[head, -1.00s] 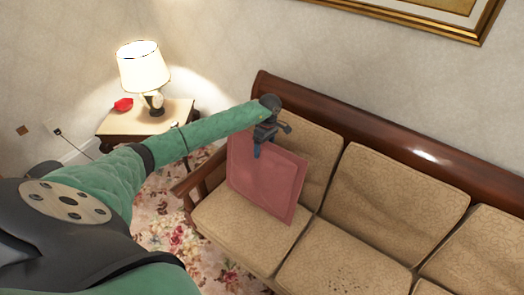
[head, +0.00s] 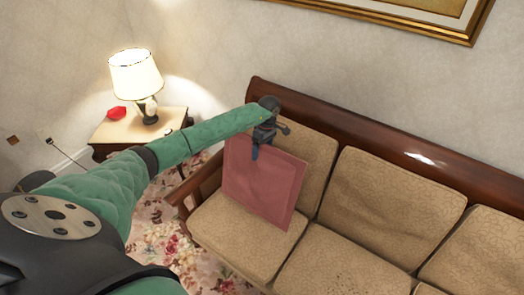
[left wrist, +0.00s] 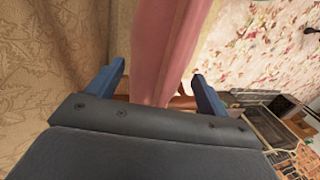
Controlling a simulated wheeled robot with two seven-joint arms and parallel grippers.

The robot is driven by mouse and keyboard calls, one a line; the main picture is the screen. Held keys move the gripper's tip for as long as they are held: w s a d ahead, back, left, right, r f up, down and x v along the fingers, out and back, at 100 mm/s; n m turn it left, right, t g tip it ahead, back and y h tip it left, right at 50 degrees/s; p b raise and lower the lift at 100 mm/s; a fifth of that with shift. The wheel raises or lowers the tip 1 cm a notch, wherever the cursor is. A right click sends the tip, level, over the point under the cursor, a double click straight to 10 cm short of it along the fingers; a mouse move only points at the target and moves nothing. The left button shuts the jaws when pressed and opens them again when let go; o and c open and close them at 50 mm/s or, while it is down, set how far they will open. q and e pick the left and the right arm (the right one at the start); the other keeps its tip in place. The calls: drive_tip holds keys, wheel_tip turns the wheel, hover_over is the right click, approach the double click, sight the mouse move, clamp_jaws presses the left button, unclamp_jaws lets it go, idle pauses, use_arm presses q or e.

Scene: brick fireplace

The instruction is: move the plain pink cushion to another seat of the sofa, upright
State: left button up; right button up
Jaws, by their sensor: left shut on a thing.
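The plain pink cushion (head: 262,184) is at the left-end seat of the sofa (head: 344,255). It stands upright, slightly tilted, in front of the tan back cushion and near the left armrest. My left gripper (head: 256,151) is at the cushion's top edge, shut on it. In the left wrist view the pink cushion (left wrist: 168,50) runs between the two blue fingers of the left gripper (left wrist: 160,90). Whether its lower edge touches the seat is hard to tell. My right gripper is not in view.
A side table (head: 170,122) with a lit lamp (head: 137,78) and a red object (head: 117,113) stands left of the sofa. The middle seat (head: 335,268) and right seat of the sofa are free. A framed picture (head: 430,12) hangs above.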

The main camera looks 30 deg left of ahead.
use_arm(q)
drive_tip(key=shift+w+f+b, duration=0.1)
drive_tip(key=shift+w+b, duration=0.25)
drive_tip(key=shift+b, duration=0.05)
drive_tip(key=shift+w+d+f+b, duration=0.1)
drive_tip(key=shift+w+f+b, duration=0.05)
drive_tip(key=shift+w+b, duration=0.8)
drive_tip(key=shift+w+d+f+b, duration=0.1)
drive_tip(key=shift+w+f+b, duration=0.05)
drive_tip(key=shift+w+b, duration=0.75)
drive_tip(key=shift+w, duration=0.3)
drive_tip(key=shift+c, duration=1)
drive_tip(key=o, duration=1.9)
drive_tip(key=s+p+v, duration=0.2)
drive_tip(key=v, duration=0.7)
drive_tip(key=shift+r, duration=0.65)
